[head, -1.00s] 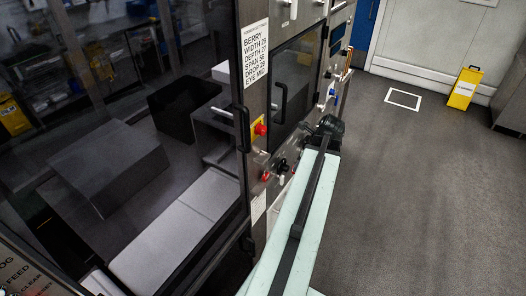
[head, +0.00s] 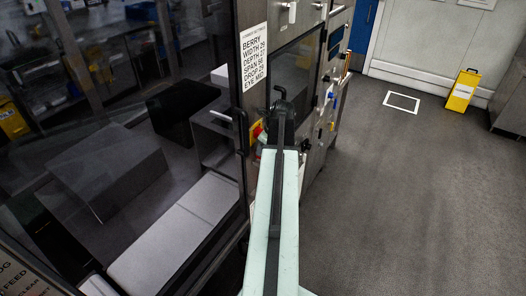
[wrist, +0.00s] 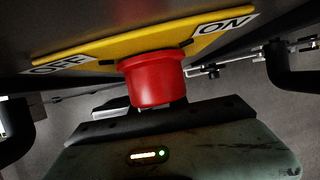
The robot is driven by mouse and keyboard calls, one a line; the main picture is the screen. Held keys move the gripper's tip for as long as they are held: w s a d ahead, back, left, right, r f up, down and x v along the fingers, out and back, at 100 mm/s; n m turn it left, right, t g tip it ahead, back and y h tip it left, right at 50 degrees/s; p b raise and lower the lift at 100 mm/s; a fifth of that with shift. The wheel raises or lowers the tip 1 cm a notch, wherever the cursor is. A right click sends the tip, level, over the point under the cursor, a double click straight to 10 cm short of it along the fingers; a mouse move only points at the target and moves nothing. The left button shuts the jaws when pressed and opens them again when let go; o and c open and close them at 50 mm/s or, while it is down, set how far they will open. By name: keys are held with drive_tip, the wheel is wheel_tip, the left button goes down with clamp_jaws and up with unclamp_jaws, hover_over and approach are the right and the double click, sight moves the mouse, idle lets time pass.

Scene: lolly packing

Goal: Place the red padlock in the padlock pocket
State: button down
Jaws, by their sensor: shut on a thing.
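A round red knob (wrist: 153,80) stands out from a yellow plate (wrist: 120,62) lettered OFF and ON in the wrist view. The plate also shows in the head view (head: 257,132), just left of my arm's end. My gripper (wrist: 152,107) is right at the red knob, with a jaw part on either side of its lower end, and looks shut on it. The jaw tips are partly hidden behind the knob. I cannot make out a red padlock or a padlock pocket; my arm covers the panel below the plate in the head view.
A door handle (head: 241,130) is left of the plate. A white label sheet (head: 254,55) is above it. Blue and other small fittings (head: 329,96) line the machine's right side. A yellow floor sign (head: 462,90) stands far right.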

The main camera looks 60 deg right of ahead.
drive_tip(key=shift+f+b, duration=0.7)
drive_tip(key=shift+f, duration=0.25)
drive_tip(key=shift+s+r, duration=0.1)
drive_tip(key=shift+r, duration=0.1)
drive_tip(key=shift+f, duration=0.2)
drive_tip(key=c, duration=1.3)
unclamp_jaws()
drive_tip(key=shift+r, duration=0.15)
drive_tip(key=p+v, duration=0.7)
drive_tip(key=s+a+f+b, duration=0.1)
drive_tip(key=s+b, duration=0.1)
drive_tip(key=s, duration=0.9)
drive_tip(key=shift+a+f, duration=0.15)
drive_tip(key=shift+f, duration=0.2)
